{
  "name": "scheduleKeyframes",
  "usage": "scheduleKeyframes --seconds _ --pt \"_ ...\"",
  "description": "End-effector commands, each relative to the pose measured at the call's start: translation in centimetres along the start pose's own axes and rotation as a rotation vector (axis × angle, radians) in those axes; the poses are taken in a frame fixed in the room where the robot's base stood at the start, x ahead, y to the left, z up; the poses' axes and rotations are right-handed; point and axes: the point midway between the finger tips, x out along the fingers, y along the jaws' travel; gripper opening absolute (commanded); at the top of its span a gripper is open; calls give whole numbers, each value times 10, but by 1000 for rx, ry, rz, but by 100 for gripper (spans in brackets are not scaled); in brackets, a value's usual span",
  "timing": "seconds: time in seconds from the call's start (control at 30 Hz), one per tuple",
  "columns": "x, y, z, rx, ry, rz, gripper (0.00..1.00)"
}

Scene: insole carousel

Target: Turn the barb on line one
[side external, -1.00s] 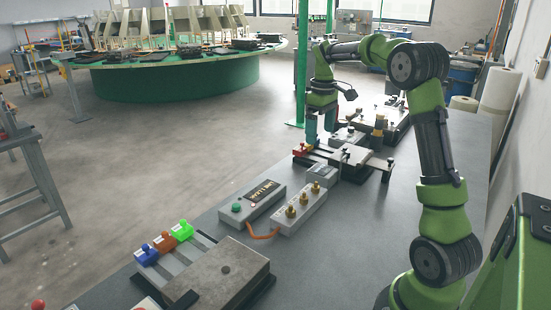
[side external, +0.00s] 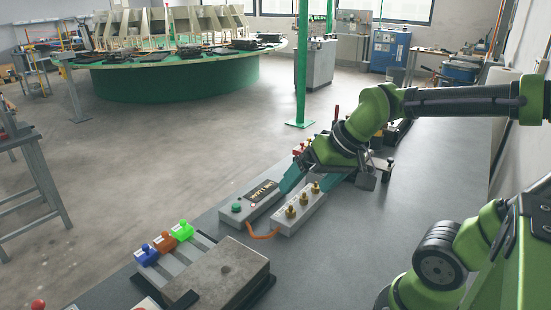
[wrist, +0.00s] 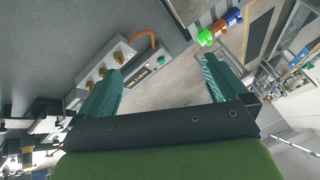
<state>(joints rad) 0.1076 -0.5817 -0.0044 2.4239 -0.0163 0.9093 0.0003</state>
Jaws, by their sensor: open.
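Three brass barbs stand upright in a row on a grey block (side external: 285,226): a near one (side external: 290,212), a middle one (side external: 303,199) and a far one (side external: 315,187). The wrist view shows them beside my left-hand finger: one (wrist: 118,58), another (wrist: 102,71) and a third (wrist: 88,85). I cannot read which is line one. My gripper (wrist: 162,65) is open and empty, its teal fingers wide apart. In the side view it hangs tilted over the far end of the block, and I cannot tell whether it touches anything.
A grey box (side external: 248,203) with a dark label and green button lies left of the block, joined by an orange hose (side external: 263,236). Blue, brown and green clamps (side external: 182,230) and a stone-like slab (side external: 220,275) stand nearer. The bench right of the block is clear.

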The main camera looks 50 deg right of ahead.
Motion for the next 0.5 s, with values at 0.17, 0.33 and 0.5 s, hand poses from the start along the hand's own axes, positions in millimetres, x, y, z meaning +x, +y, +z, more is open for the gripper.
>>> scheduleKeyframes --seconds 0.17,0.33,0.5 --pt "-13 -15 29 -75 38 -76 98" --pt "-9 -10 26 -56 28 -55 72" --pt "9 13 -20 10 -27 66 52"
